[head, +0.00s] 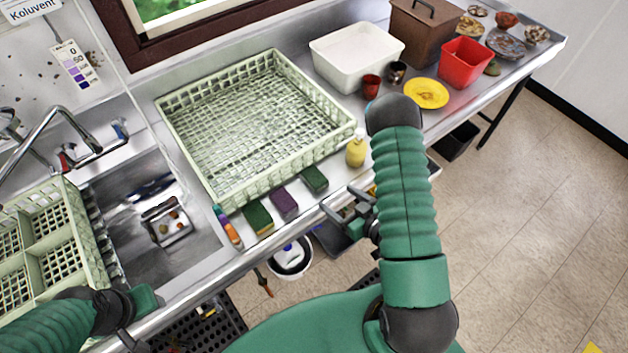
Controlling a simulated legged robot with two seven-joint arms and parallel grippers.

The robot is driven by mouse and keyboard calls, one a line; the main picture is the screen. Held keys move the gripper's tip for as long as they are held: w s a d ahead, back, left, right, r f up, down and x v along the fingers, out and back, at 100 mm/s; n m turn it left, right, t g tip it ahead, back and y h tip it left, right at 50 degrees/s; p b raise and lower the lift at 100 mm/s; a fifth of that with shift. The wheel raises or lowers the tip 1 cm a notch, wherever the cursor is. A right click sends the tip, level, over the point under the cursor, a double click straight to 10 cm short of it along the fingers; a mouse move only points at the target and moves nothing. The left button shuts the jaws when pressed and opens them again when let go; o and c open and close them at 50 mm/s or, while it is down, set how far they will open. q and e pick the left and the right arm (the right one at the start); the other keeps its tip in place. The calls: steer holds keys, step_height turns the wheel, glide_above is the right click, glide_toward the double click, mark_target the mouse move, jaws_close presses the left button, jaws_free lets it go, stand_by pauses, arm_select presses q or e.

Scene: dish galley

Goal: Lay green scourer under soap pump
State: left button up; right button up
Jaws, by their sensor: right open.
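A dark green block, which looks like the green scourer (314,179), lies on the steel counter's front strip, against the large crate's front side. The yellow soap pump (356,150) stands upright to its right, apart from it, near the crate's right front corner. My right gripper (341,206) is open and empty at the counter's front edge, just in front of the scourer and not touching it. My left gripper (128,335) is at the bottom left by the sink's front edge; its fingers are mostly hidden or cut off.
A purple block (285,203) and a green-and-yellow sponge (258,219) lie left of the scourer. The large pale crate (345,133) stands behind. A yellow plate (426,93), red bin (464,64) and white tub (356,55) are further right. The sink (140,258) is at left.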

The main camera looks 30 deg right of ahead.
steer(key=b, duration=0.5)
glide_toward(315, 176)
steer(key=w+f, duration=0.1)
steer(key=w+a+f, duration=0.1)
steer(key=f, duration=0.1)
steer(key=shift+w, duration=0.35)
steer(key=shift+w+a+p, duration=0.25)
steer(key=shift+w+p, duration=0.3)
steer(key=shift+w, duration=0.95)
steer(key=w, duration=0.1)
steer(key=w+f+p, duration=0.1)
steer(key=w, duration=0.1)
steer(key=w+d, duration=0.1)
steer(key=w, duration=0.1)
steer(key=shift+f, duration=0.3)
steer(key=shift+s+a+r, duration=0.1)
steer(key=shift+a, duration=0.1)
steer(key=c, duration=1.5)
arm_select(q)
steer(key=x, duration=0.4)
steer(key=shift+s+f, duration=0.3)
steer(key=shift+f, duration=0.05)
arm_select(e)
steer(key=shift+c, duration=0.2)
steer(key=shift+r, duration=0.1)
